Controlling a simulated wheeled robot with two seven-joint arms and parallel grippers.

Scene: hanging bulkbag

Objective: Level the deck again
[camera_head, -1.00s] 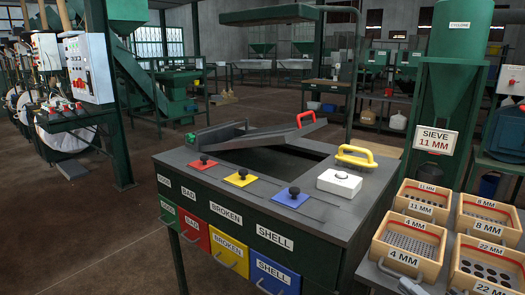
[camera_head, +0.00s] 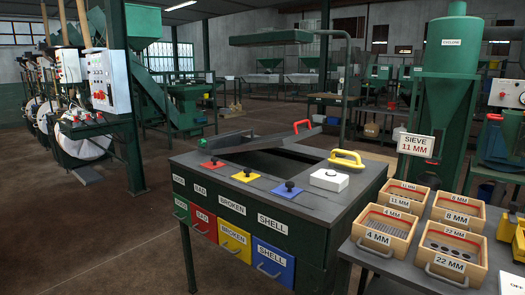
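The sorting table (camera_head: 330,205) stands in the middle of the head view. A dark rectangular opening (camera_head: 285,160) shows in its top. A grey deck panel (camera_head: 270,142) sits tilted over this opening, its right end raised above the table top. A red handle (camera_head: 303,126) is on the raised end, and a green knob (camera_head: 203,143) is near the left end. A yellow handle (camera_head: 346,158) stands at the opening's right edge. Neither of my grippers is in view.
Red, yellow and blue slide plates with black knobs and a white button box (camera_head: 329,180) line the table's near edge. Labelled drawers hang below. A side table (camera_head: 395,262) at right holds sieve boxes. Floor at left is open.

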